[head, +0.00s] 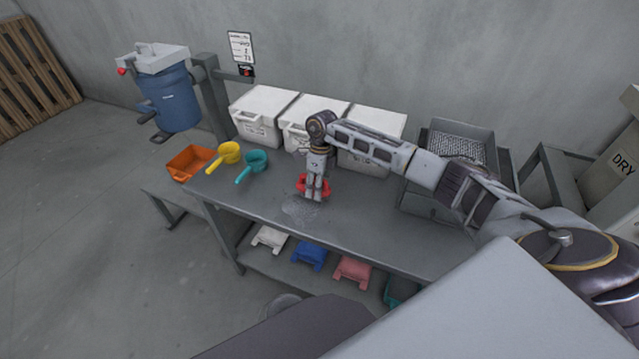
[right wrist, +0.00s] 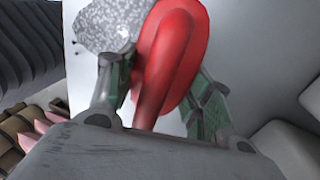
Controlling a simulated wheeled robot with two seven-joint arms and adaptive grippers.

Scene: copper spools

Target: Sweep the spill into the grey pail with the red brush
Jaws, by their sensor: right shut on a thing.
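The red brush (head: 303,184) is in my right gripper (head: 315,194), held low over the grey table (head: 365,215). In the right wrist view the red brush (right wrist: 172,50) stands between the two fingers of the right gripper (right wrist: 163,72). The spill (head: 299,209) is a pale speckled patch near the table's front edge, just beside the brush. The spill (right wrist: 108,25) also shows in the right wrist view, left of the brush. I cannot tell whether the brush touches the table. A round grey thing (head: 283,304), perhaps the grey pail, shows partly below the table front. My left gripper is not in view.
White bins (head: 262,106) line the table's back. A yellow scoop (head: 228,153), a teal scoop (head: 254,163) and an orange tray (head: 190,163) are at the left. A grey tray of pellets (head: 458,145) stands right. Coloured bins, one blue (head: 309,254), sit on the lower shelf.

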